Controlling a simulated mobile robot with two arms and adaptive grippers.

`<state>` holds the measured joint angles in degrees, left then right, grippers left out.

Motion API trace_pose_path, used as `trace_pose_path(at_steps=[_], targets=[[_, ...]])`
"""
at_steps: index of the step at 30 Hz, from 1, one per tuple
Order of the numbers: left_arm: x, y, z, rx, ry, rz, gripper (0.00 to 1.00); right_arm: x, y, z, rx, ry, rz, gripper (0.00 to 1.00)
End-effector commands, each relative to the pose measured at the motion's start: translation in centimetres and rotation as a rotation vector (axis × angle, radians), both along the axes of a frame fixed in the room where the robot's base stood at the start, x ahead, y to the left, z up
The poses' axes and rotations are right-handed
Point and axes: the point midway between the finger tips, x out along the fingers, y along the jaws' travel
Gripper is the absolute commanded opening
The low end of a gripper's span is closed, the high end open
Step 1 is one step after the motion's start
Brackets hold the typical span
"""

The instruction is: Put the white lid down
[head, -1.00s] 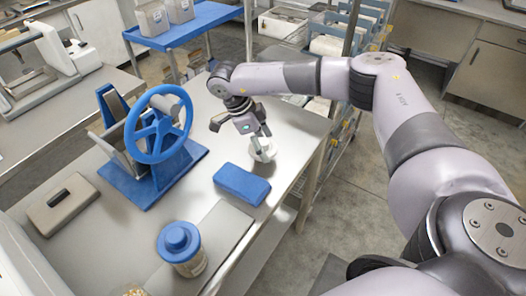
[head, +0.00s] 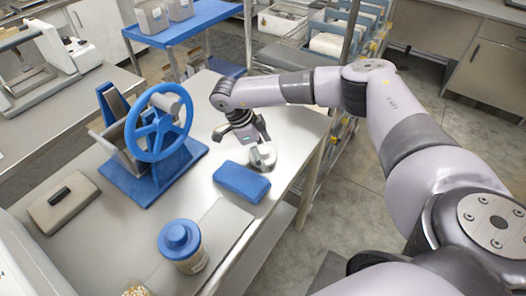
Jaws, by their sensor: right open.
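The white lid (head: 262,158) rests on the steel table (head: 222,224), near its right edge and just behind a blue block (head: 241,182). My right gripper (head: 247,142) is open, with its fingers spread just above and behind the lid. One finger comes down close to the lid's far side; I cannot tell whether it touches it. My left gripper is not in view.
A blue handwheel device (head: 157,128) stands left of my right gripper. A jar with a blue lid (head: 182,246) stands at the front and a grey-beige box (head: 63,203) at the left. A blue cart (head: 186,24) stands behind the table.

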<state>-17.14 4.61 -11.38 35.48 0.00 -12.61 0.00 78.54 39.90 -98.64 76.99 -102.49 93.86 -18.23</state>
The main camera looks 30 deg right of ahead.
Motion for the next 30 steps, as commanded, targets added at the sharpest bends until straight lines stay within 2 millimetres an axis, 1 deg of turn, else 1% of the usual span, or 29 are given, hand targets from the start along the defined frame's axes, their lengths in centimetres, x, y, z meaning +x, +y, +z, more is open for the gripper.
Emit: trace_pose_path(at_steps=[8, 11, 12, 14, 21, 24, 27, 30], targets=[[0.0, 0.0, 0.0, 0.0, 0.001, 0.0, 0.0, 0.0, 0.0, 0.1, 0.0, 0.0, 0.0, 0.87], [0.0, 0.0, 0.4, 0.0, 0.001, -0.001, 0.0, 0.0, 0.0, 0.7, 0.0, -0.001, 0.0, 0.87], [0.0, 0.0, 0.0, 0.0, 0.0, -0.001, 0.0, 0.2, 0.2, 0.8, 0.001, -0.003, 0.001, 0.87], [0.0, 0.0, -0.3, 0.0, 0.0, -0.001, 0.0, 0.4, 0.5, 1.5, 0.002, -0.005, 0.0, 0.87], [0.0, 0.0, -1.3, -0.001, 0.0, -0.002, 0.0, 1.2, 1.9, 5.3, 0.001, -0.004, 0.002, 0.87], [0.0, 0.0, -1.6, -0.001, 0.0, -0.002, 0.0, 1.5, 2.2, 6.4, 0.0, -0.003, 0.001, 0.87], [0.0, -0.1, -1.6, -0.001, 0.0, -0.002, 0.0, 1.6, 2.4, 7.1, 0.0, -0.001, 0.0, 0.87], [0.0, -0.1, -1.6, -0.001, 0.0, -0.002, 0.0, 1.6, 2.5, 7.3, 0.001, -0.001, 0.0, 0.87]])
